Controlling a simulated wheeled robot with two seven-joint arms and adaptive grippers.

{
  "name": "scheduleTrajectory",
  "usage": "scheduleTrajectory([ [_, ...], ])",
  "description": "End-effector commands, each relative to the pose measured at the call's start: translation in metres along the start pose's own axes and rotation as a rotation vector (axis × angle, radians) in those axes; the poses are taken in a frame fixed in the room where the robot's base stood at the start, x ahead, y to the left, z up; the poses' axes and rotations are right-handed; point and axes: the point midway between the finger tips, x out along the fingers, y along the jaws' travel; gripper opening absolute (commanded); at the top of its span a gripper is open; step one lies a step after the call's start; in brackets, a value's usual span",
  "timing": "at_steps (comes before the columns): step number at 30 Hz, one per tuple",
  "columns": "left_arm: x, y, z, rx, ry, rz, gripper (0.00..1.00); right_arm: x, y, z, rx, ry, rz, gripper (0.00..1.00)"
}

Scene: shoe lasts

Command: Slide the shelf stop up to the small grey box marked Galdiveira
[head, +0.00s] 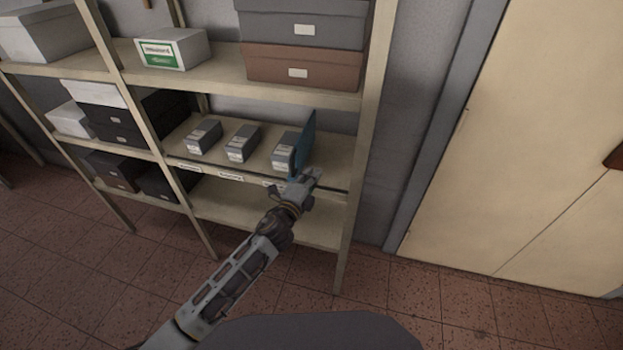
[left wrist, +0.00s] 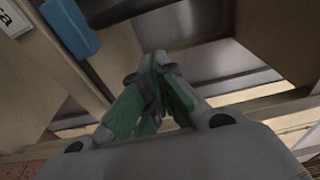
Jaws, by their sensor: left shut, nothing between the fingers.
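The blue shelf stop (head: 306,143) stands upright on the middle shelf, just right of the rightmost small grey box (head: 284,152). Whether they touch, I cannot tell. Two more small grey boxes, the middle one (head: 243,143) and the left one (head: 203,137), stand further left. Their labels are too small to read, so I cannot tell which is marked Galdiveira. My left gripper (head: 306,179) is shut and empty at the shelf's front edge, below the stop. Its closed fingers (left wrist: 157,65) show in the left wrist view, with a blue part (left wrist: 70,26) at upper left. My right gripper is not in view.
Label strips (head: 230,177) run along the shelf's front edge. The right shelf post (head: 357,140) rises close to the right of my gripper. Larger boxes, one brown (head: 290,68), fill the shelf above. Bare shelf lies between the stop and the post.

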Motion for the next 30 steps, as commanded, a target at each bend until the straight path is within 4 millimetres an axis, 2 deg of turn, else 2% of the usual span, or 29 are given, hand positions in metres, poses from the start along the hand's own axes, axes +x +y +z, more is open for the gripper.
scheduleTrajectory([
  [10,-0.010,0.000,0.026,0.000,-0.001,0.002,0.00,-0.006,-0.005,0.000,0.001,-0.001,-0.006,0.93],
  [26,-0.012,0.001,0.032,0.000,0.000,0.001,0.00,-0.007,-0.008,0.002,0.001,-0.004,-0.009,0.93],
  [30,-0.013,0.000,0.043,0.001,-0.001,0.002,0.00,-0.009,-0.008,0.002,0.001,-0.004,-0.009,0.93],
])
